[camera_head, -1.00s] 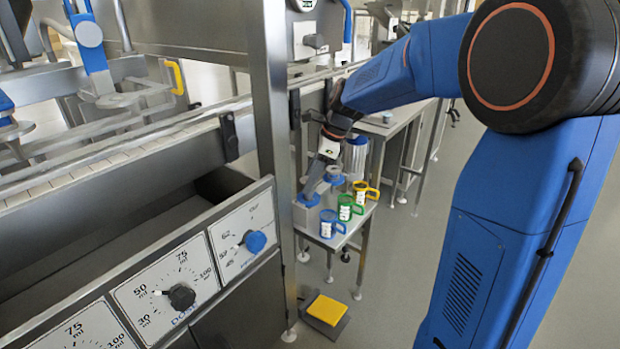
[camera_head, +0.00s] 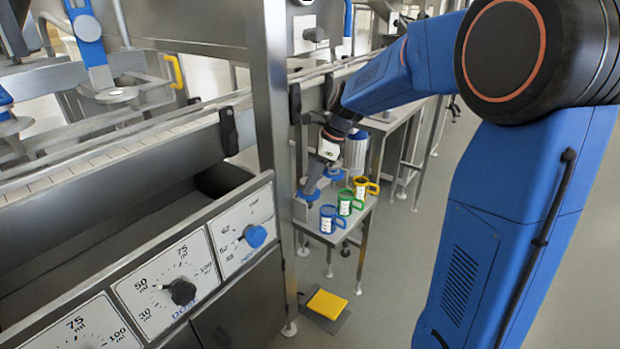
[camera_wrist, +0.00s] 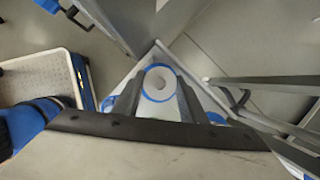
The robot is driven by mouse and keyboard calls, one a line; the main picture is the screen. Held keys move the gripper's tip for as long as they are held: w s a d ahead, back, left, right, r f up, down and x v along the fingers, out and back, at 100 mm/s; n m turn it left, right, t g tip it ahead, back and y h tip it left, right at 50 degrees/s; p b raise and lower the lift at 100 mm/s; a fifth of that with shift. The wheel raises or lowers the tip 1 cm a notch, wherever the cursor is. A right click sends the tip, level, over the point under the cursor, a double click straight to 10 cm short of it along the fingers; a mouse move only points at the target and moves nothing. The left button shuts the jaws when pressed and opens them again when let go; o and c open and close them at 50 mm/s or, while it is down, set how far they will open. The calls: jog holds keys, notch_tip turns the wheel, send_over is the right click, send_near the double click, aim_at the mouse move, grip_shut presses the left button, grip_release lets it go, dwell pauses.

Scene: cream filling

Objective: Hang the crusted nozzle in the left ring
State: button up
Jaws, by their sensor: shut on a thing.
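My gripper (camera_head: 311,189) points down at the near-left blue ring (camera_head: 309,195) of a small grey stand on the side table. In the wrist view my gripper (camera_wrist: 158,88) has a finger on each side of a pale round piece, which looks like the crusted nozzle (camera_wrist: 158,83). A blue ring surrounds it in that view. I cannot tell whether the nozzle rests in the ring or is just above it, and no crust can be made out. The other blue ring (camera_head: 335,173) is behind and to the right. It is partly hidden by a finger in the wrist view (camera_wrist: 216,118).
Blue (camera_head: 330,220), green (camera_head: 348,203) and yellow (camera_head: 365,188) mugs stand along the table's right side. A steel post (camera_head: 268,130) rises left of the table. A yellow pedal (camera_head: 327,303) lies on the floor in front.

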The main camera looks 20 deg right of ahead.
jog(key=shift+f, duration=0.1)
dwell(0.3)
jog(key=o, duration=1.3)
jog(key=shift+c, duration=0.2)
jog(key=shift+o, duration=0.6)
jog(key=o, duration=0.4)
jog(key=shift+c, duration=0.2)
jog(key=shift+r, duration=3.45)
